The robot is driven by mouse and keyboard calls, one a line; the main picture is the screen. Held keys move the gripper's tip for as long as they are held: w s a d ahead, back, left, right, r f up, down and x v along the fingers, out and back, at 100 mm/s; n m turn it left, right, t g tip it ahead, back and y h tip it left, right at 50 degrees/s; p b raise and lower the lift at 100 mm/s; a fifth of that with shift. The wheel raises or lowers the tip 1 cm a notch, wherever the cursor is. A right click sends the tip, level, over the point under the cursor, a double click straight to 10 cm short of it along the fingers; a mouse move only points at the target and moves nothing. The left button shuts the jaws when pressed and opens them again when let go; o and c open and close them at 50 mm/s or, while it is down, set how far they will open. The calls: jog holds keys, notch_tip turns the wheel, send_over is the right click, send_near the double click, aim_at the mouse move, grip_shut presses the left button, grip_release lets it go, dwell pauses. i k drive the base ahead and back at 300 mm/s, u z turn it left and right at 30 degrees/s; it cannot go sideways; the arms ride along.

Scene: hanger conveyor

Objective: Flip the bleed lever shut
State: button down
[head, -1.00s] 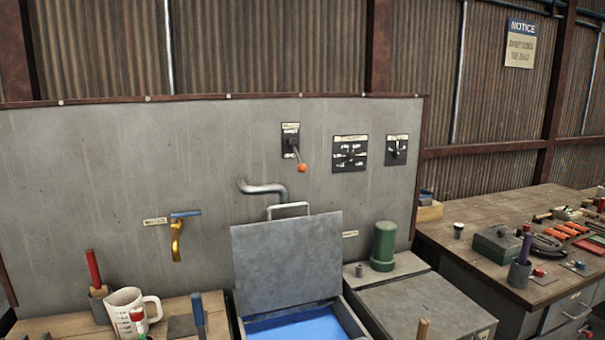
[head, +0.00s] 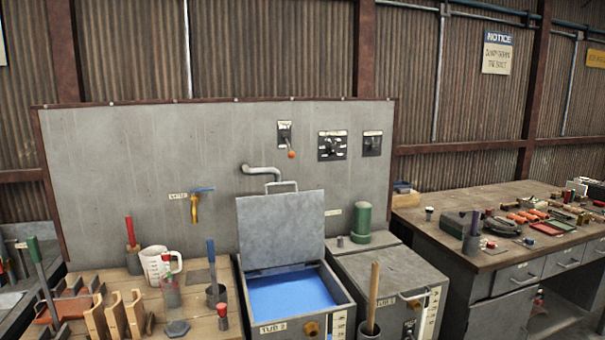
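On the grey panel at left, a blue horizontal bar (head: 203,190) sits on top of a yellow piece (head: 195,208) that hangs down, with a small label (head: 178,196) beside it. The label is too small to read. A second lever with an orange knob (head: 291,154) points down from a dark plate (head: 285,132) higher on the panel. I cannot tell by label which is the bleed lever. My gripper is not in view.
An open tub (head: 262,327) with blue liquid stands below the panel, its lid (head: 280,232) raised. A closed grey tub (head: 385,275) with a green cylinder (head: 363,222) is to its right. A cluttered bench with a measuring jug (head: 157,262) lies left.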

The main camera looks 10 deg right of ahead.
aim_at(285, 136)
jog(key=k, duration=0.35)
jog(key=u, duration=0.75)
jog(key=i, duration=1.2)
jog(key=z, duration=0.35)
